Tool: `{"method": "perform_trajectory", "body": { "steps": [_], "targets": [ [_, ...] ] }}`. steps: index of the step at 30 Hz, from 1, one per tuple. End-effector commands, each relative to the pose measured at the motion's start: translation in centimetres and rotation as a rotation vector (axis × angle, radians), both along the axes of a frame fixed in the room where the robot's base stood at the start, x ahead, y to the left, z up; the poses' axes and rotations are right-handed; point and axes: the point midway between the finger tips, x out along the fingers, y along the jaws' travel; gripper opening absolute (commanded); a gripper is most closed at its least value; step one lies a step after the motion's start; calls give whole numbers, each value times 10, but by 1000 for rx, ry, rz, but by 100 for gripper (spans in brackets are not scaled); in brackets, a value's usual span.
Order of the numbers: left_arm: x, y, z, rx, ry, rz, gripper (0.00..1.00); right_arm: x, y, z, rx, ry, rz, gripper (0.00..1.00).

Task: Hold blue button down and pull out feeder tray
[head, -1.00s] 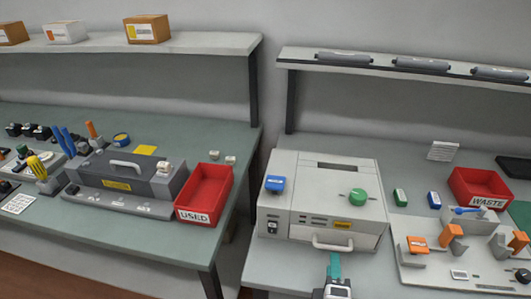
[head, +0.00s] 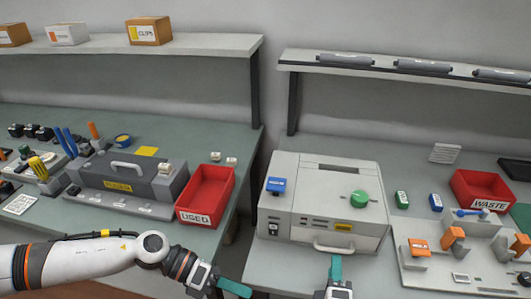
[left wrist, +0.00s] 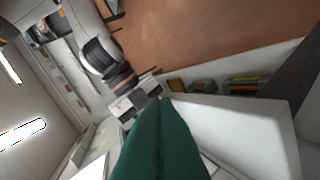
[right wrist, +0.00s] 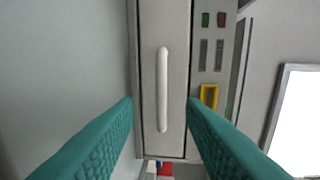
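The blue button (head: 276,185) sits on the top left of the grey machine (head: 300,215). The feeder tray (right wrist: 150,30) is in the machine's front, and its panel looks flush. Its white bar handle (head: 334,248) also shows in the right wrist view (right wrist: 162,90). My right gripper (head: 335,266) is open and empty in front of the handle, with teal fingers (right wrist: 162,108) spread to both sides of it, apart from it. My left gripper (head: 240,289) is low at the front between the benches, away from the button; its fingers (left wrist: 161,105) are together and hold nothing visible.
A green knob (head: 359,199) stands on the machine's top right. A red USED bin (head: 206,196) is on the left bench, and a red WASTE bin (head: 483,190) is at the right. An orange-clamped fixture (head: 440,255) stands right of the machine. A gap separates the benches.

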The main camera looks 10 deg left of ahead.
Motion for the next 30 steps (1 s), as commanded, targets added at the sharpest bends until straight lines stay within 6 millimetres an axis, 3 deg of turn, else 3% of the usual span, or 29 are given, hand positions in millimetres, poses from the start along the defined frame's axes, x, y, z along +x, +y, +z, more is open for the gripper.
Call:
{"method": "perform_trajectory", "body": {
  "steps": [1, 7, 11, 15, 20, 24, 27, 30],
  "targets": [
    [13, -12, 27, -36, -76, -14, 0, 0, 0, 0, 0, 0, 0, 36],
    [75, -48, 123, -221, -181, 137, 0, 0, 0, 0, 0, 0, 0, 36],
    [131, -55, 177, -376, -87, 376, 0, 0, 0, 0, 0, 0, 0, 36],
    [198, -44, 220, -554, 136, 697, 0, 0, 0, 0, 0, 0, 0, 36],
    [260, -19, 239, -720, 464, 1053, 0, 0, 0, 0, 0, 0, 0, 36],
    [294, -1, 234, -810, 784, 1345, 0, 0, 0, 0, 0, 0, 0, 36],
    [304, 7, 223, -832, 1024, 1542, 0, 0, 0, 0, 0, 0, 0, 36],
    [301, 7, 210, -808, 1260, 1732, 0, 0, 0, 0, 0, 0, 0, 36]
  ]
}}
